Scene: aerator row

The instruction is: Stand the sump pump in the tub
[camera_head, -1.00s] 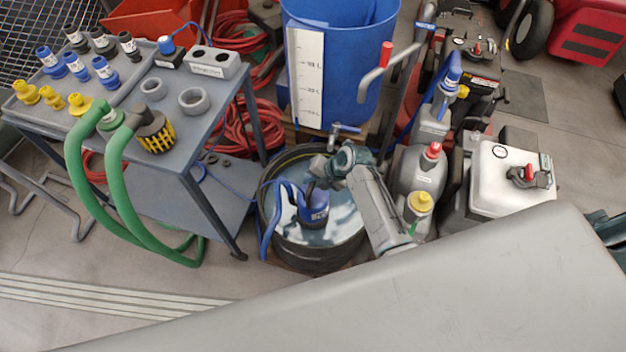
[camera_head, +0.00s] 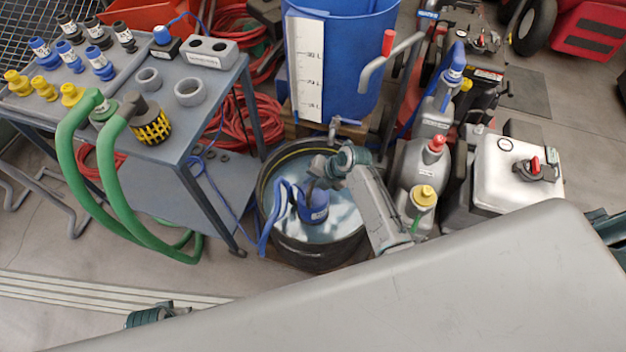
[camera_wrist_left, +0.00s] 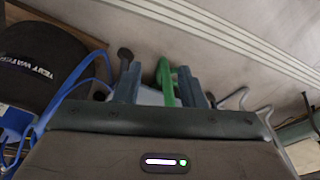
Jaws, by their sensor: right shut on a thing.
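The sump pump (camera_head: 314,207) is blue with a dark top and stands about upright inside the black round tub (camera_head: 317,259), with water around its lower part. I cannot tell whether it touches the tub's floor. My right gripper (camera_head: 322,168) reaches in from the right and is shut on the pump's dark top; its fingertips are partly hidden. A teal part of my left arm shows at the lower left of the head view. In the left wrist view my left gripper (camera_wrist_left: 162,88) has its fingers apart with nothing held. The tub (camera_wrist_left: 40,70) shows there at the left.
A blue barrel (camera_head: 355,70) stands right behind the tub. The grey bench (camera_head: 185,150) at the left carries couplings and a green hose (camera_head: 75,165). Grey canisters (camera_head: 417,165) and a silver unit (camera_head: 515,175) crowd the right.

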